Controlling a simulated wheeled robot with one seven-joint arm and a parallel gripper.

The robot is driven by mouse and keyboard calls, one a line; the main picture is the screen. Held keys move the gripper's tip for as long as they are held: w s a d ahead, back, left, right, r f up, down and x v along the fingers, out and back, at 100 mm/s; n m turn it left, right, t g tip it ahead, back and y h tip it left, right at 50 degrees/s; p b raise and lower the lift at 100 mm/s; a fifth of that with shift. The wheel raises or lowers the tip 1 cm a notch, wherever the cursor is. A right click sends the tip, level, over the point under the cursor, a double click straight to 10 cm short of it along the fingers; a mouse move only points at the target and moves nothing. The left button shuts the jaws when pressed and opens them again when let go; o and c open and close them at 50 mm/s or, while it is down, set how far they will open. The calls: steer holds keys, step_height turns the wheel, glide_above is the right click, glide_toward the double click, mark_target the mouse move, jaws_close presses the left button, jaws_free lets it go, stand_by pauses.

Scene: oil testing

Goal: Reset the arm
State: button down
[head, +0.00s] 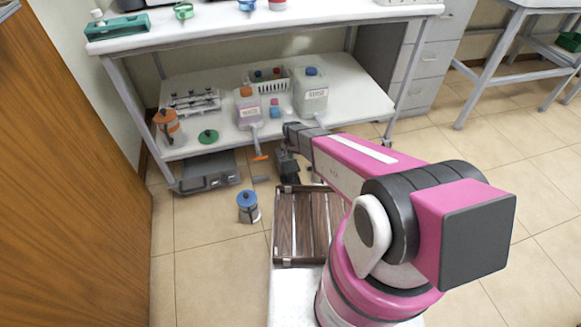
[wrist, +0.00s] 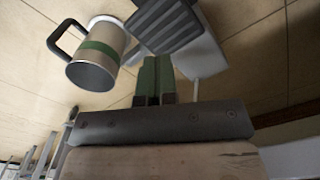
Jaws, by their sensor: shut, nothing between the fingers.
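My pink and black arm reaches forward from the lower right of the head view. My gripper (head: 288,168) hangs at its far end, low in front of the bench's lower shelf and just beyond the brown slatted tray (head: 283,226). In the wrist view my gripper (wrist: 156,68) shows green-padded fingers closed together, with nothing between them. A metal mug with a green band and black handle (wrist: 96,52) is beyond the fingers to the left, apart from them. Part of the gripper in the head view is dark and hard to make out.
The lower shelf (head: 350,108) holds an orange-lidded container (head: 168,128), a green lid (head: 208,136) and jugs (head: 311,95). A wooden door (head: 70,200) is at left. Floor at right (head: 500,160) is clear.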

steer(key=s+d+r+n, duration=0.1)
steer(key=s+d+r, duration=0.5)
steer(key=r, duration=0.5)
steer(key=s+d+r+n, duration=0.1)
steer(key=s+d+r, duration=0.5)
steer(key=r, duration=0.5)
steer(key=s+d+r, duration=0.6)
steer(key=d+r, duration=0.1)
steer(key=r, duration=0.4)
steer(key=shift+s+n, duration=0.3)
steer(key=shift+n, duration=0.1)
